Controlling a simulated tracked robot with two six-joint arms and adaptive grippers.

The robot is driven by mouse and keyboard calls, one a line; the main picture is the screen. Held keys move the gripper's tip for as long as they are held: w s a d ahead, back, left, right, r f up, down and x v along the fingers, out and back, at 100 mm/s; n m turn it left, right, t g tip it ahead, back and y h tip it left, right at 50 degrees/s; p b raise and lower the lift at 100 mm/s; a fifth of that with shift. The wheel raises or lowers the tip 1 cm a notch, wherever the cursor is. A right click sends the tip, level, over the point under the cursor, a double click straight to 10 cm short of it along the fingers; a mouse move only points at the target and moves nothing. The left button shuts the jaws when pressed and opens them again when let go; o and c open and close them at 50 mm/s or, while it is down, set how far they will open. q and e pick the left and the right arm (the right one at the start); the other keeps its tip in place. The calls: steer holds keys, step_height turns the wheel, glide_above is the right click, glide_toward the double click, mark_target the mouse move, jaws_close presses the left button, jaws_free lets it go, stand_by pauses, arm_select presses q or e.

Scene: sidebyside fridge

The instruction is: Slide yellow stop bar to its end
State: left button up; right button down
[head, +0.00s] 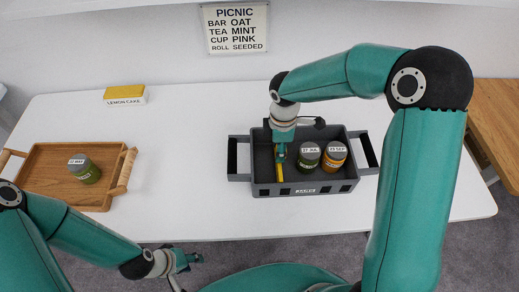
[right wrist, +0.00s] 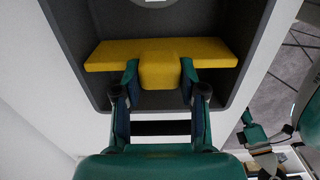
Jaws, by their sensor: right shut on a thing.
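The yellow stop bar (right wrist: 105,56) stands across the inside of the dark grey crate (head: 262,187), with a block-shaped grip at its middle. In the head view a thin strip of the bar (head: 279,173) shows in the left part of the crate. My right gripper (right wrist: 159,74) is shut on the bar's grip, one finger on each side; in the head view it reaches down into the crate (head: 280,157). Two labelled jars, one green-banded (head: 308,158) and one orange-banded (head: 334,157), stand right of the bar. My left gripper (head: 190,272) is open and empty by the table's front edge.
A wooden tray (head: 40,157) with a green jar (head: 84,169) stands at the left of the white table (head: 190,150). A yellow lemon cake box (head: 125,95) lies at the back left. A picnic sign (head: 235,28) hangs on the wall. Table between tray and crate is clear.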

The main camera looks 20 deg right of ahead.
steer(key=shift+s+d, duration=0.15)
steer(key=shift+d, duration=0.45)
steer(key=shift+s+d, duration=0.15)
steer(key=shift+d, duration=0.45)
steer(key=c, duration=0.6)
jaws_free()
steer(key=shift+c, duration=0.2)
step_height(320, 180, up, 12)
